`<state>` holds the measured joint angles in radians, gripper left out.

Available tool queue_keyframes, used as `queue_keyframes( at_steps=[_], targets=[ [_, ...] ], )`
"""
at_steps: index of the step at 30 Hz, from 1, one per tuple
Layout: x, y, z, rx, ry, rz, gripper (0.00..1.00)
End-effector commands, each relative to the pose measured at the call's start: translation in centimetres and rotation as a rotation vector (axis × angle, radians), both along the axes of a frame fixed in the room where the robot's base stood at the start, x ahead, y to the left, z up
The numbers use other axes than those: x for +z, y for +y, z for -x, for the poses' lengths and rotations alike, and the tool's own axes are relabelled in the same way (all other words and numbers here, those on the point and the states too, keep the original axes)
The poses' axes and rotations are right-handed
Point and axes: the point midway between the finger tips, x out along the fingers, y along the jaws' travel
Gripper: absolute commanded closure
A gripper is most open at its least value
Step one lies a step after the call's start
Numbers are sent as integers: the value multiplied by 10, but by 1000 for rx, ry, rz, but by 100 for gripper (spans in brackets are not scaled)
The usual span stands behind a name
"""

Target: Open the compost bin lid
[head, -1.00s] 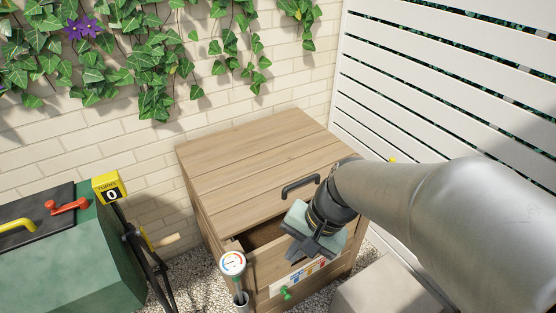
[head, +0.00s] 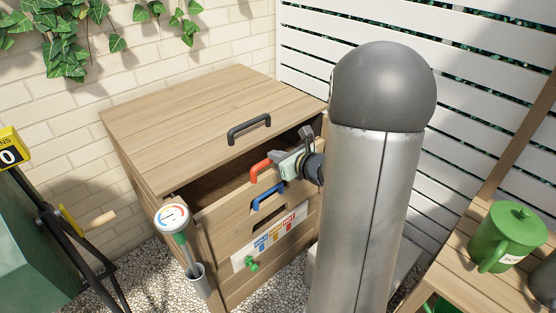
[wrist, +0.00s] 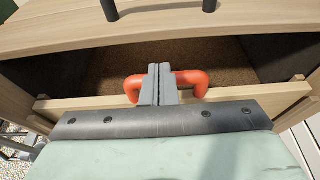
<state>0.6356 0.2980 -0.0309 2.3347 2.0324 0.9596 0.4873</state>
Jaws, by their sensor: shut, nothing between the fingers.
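The compost bin (head: 240,235) is wooden and stands against the brick wall. Its plank lid (head: 185,115) lies over the top, with a dark gap between its front edge and the front boards. A black lid handle (head: 249,128) sits near that edge; its lower ends show at the top of the wrist view (wrist: 209,5). My gripper (wrist: 160,70) is shut and empty, its fingers together in front of the middle of a red handle (wrist: 187,78) on the top front board. It also shows beside the red handle (head: 260,169) in the head view. I cannot tell if they touch.
A blue handle (head: 268,197) and a labelled card (head: 270,238) are on the front boards below. A dial thermometer (head: 172,217) stands at the front left corner. Dark compost (wrist: 205,55) shows inside the gap.

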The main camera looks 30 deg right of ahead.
Motion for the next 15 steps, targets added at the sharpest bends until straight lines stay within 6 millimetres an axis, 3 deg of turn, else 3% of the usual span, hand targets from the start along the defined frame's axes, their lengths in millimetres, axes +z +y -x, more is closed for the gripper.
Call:
queue_keyframes(
  at_steps=[7, 15],
  targets=[
    [-15, 10, -40, 3, 0, 1, 100],
    [-20, 14, -56, 3, 0, 1, 100]
  ],
)
